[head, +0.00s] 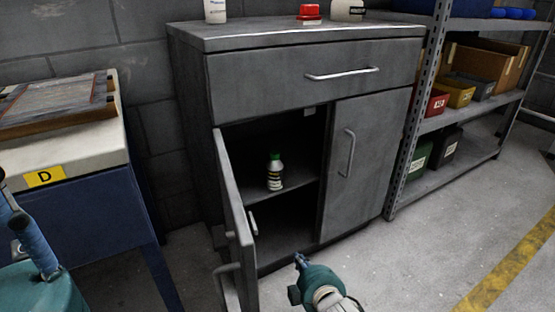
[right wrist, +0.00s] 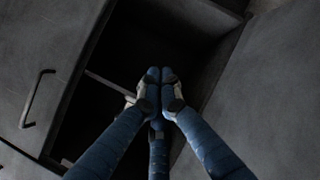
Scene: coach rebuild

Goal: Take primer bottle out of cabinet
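The primer bottle (head: 275,172), small with a green cap and a dark label with a pale band, stands upright on the shelf inside the grey cabinet (head: 300,75). The cabinet's left door (head: 236,215) is swung open; the right door (head: 362,165) is shut. My right gripper (head: 300,260) is in front of the opening, below and apart from the bottle. In the right wrist view its blue fingers (right wrist: 160,76) meet at the tips, with nothing seen between them. The bottle cannot be made out there. My left gripper (head: 28,240) shows only partly at the left edge.
A blue bench (head: 70,215) with a pale top stands left of the cabinet. A metal shelf rack (head: 430,120) with several bins stands close on the right. A white bottle (head: 215,10) and a red item (head: 310,13) are on the cabinet top. The floor at front right is clear.

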